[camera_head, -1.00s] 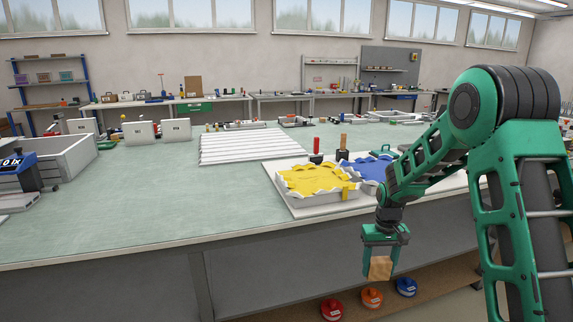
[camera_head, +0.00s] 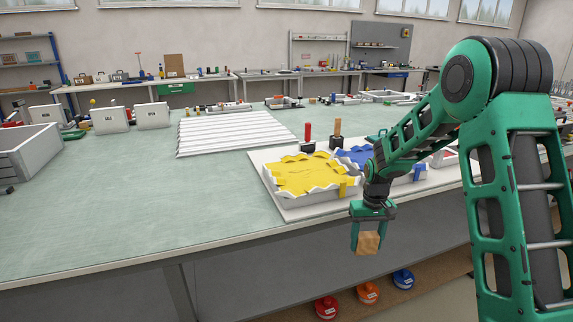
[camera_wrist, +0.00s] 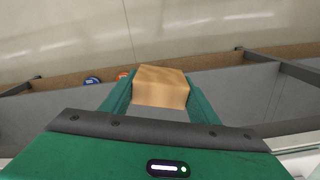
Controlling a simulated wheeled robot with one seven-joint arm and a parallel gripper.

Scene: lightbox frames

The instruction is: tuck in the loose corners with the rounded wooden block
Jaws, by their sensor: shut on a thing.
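My gripper (camera_head: 368,238) is shut on the wooden block (camera_head: 368,243), a pale brown piece held between its fingers. The block also shows between the green fingers in the wrist view (camera_wrist: 160,86). My gripper hangs in front of the bench's front edge, apart from the frames. A white frame with yellow sheet (camera_head: 306,172) lies on a white board (camera_head: 285,208); several yellow flaps stick out over its rim, one hanging at the front right corner. Behind it to the right is a frame with blue sheet (camera_head: 355,157), partly hidden by my arm.
Red-handled and wooden-handled tools (camera_head: 308,138) stand behind the yellow frame. A white slatted panel (camera_head: 235,132) lies further back left. The green bench top (camera_head: 130,200) is clear at front left. Several coloured round containers (camera_head: 368,293) sit on a shelf below.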

